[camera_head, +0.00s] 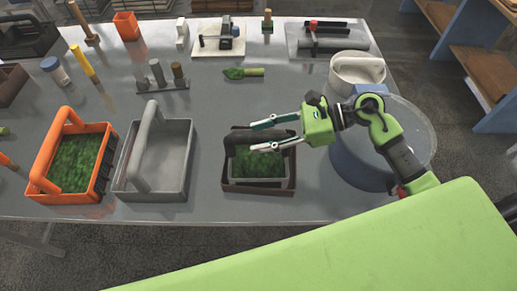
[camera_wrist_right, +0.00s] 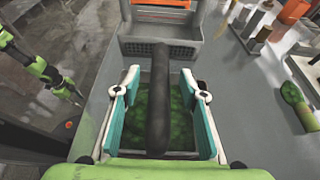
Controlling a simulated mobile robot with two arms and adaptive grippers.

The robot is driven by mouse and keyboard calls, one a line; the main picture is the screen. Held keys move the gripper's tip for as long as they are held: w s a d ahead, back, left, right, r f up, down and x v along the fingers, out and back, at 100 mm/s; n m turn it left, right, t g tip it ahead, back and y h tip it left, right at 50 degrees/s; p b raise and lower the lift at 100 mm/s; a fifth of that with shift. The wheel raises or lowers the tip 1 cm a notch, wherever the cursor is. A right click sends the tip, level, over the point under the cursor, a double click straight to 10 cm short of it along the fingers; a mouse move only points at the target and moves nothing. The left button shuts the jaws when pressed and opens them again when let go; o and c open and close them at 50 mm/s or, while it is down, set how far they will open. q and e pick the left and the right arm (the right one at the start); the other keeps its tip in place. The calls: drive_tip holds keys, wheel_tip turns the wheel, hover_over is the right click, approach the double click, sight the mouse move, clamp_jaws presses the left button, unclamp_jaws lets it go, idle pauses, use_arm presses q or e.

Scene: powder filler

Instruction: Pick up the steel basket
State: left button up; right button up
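A dark grey basket (camera_head: 231,166), which looks like the steel basket, holds green material and sits in a brown tray (camera_head: 259,190) on the table. Its thick dark handle (camera_wrist_right: 160,100) runs between the fingers of my right gripper (camera_wrist_right: 160,98) in the right wrist view. My right gripper (camera_head: 252,138) is open over the basket, one finger on each side of the handle, with gaps showing. A lighter grey, empty basket (camera_head: 178,178) stands to its left. My left arm is outside the head view; part of it shows at the left of the right wrist view, its finger state unclear.
An orange basket (camera_head: 38,184) with green contents stands at the far left. A large round container (camera_head: 357,166) and a white handled vessel (camera_head: 357,73) are at right. A green scoop (camera_head: 243,73) and a rack (camera_head: 163,86) lie behind. The table's front edge is close.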

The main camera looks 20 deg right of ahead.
drive_tip(key=shift+w+a+f, duration=0.2)
drive_tip(key=shift+a+f, duration=0.1)
drive_tip(key=shift+a, duration=0.3)
drive_tip(key=shift+d, duration=0.1)
clamp_jaws()
drive_tip(key=shift+r, duration=0.15)
drive_tip(key=shift+w+r, duration=0.1)
drive_tip(key=shift+r, duration=0.35)
wheel_tip(320, 180, up, 8)
drive_tip(key=b, duration=0.3)
drive_tip(key=shift+r, duration=0.55)
drive_tip(key=shift+f, duration=0.1)
